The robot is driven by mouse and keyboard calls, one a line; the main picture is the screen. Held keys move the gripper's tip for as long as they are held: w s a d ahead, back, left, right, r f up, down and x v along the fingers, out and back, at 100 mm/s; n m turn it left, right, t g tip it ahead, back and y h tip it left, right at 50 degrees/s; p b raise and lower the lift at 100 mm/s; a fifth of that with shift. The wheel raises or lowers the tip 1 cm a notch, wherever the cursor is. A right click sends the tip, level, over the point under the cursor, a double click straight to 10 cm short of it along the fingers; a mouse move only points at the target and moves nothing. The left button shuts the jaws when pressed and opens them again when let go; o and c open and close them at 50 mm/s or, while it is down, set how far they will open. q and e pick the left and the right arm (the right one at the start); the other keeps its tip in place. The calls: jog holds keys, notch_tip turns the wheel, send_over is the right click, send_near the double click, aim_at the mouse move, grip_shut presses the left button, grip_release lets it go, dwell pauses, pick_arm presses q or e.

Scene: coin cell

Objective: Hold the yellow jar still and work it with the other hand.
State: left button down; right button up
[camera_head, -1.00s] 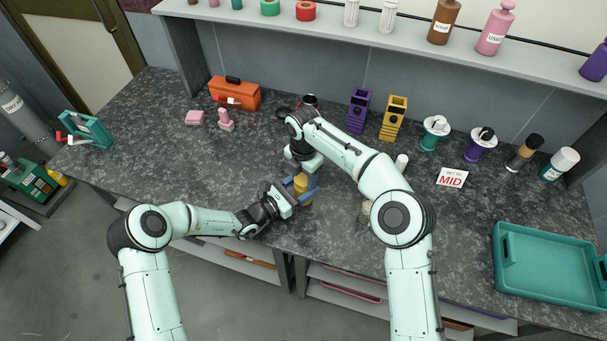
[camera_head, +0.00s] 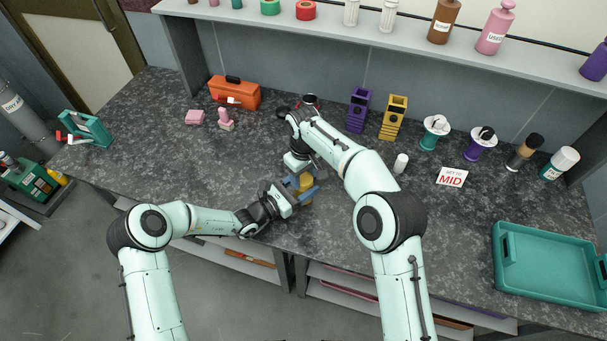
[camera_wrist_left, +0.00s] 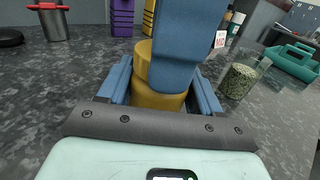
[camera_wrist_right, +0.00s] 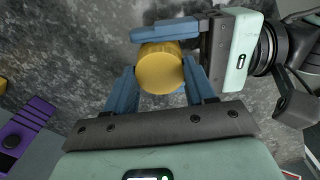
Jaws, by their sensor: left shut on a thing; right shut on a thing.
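The yellow jar (camera_head: 306,184) stands upright on the dark speckled bench near its front edge. My left gripper (camera_head: 297,186) reaches in from the left and is shut on the jar's body; its blue fingers flank the jar in the left wrist view (camera_wrist_left: 160,92). My right gripper (camera_wrist_right: 160,84) comes from above and is shut on the jar's round yellow lid (camera_wrist_right: 160,70). In the left wrist view a right finger (camera_wrist_left: 187,45) hides part of the lid and body. The lid appears to sit on the body.
A glass jar with green contents (camera_wrist_left: 240,78) stands close to the right of the yellow jar. A white cylinder (camera_head: 401,163) and a MID sign (camera_head: 452,177) are further right, then a teal tray (camera_head: 500,272). Purple (camera_head: 358,110) and yellow (camera_head: 393,118) racks stand behind. Bench left is mostly clear.

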jog(key=shift+m, duration=1.1)
jog(key=o, duration=1.2)
jog(key=shift+o, duration=0.2)
notch_tip(320, 180, up, 12)
pick_arm(q)
jog(key=shift+c, duration=0.6)
grip_release()
